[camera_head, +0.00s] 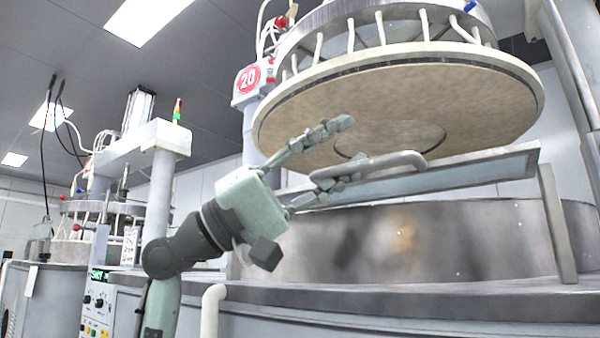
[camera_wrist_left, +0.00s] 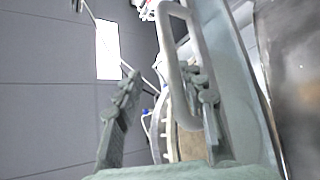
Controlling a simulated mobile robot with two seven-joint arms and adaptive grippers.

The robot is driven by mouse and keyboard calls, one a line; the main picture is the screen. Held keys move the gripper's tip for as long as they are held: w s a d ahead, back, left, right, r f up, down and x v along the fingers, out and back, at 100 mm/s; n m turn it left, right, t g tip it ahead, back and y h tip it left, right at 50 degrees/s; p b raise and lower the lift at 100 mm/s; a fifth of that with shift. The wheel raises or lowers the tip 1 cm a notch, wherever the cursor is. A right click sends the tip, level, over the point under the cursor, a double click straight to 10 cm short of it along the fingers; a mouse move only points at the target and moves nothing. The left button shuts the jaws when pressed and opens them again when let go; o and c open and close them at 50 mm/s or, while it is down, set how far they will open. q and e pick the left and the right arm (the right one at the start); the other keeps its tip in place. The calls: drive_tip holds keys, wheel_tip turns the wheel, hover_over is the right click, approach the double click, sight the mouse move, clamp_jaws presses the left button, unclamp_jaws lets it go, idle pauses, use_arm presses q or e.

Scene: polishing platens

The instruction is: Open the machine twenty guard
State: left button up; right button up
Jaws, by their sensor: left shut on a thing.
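The machine with the red round "20" sign (camera_head: 248,79) fills the right of the head view. Its guard (camera_head: 480,171) is a long grey panel above the steel drum wall, under the raised round platen (camera_head: 400,95). A grey looped handle (camera_head: 385,163) stands out from the guard, and it also shows in the wrist view (camera_wrist_left: 169,45). In the wrist view the handle lies close against the right finger (camera_wrist_left: 206,100). My right gripper is out of view.
The steel drum wall (camera_head: 400,243) and the bench edge (camera_head: 420,297) lie below the guard. A pale bent pipe (camera_head: 212,310) rises near my left arm. A control panel (camera_head: 97,302) and another machine (camera_head: 95,215) stand at left.

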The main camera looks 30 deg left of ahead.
use_arm(q)
drive_tip(key=v, duration=0.9)
drive_tip(key=shift+r, duration=0.35)
drive_tip(key=shift+s, duration=0.15)
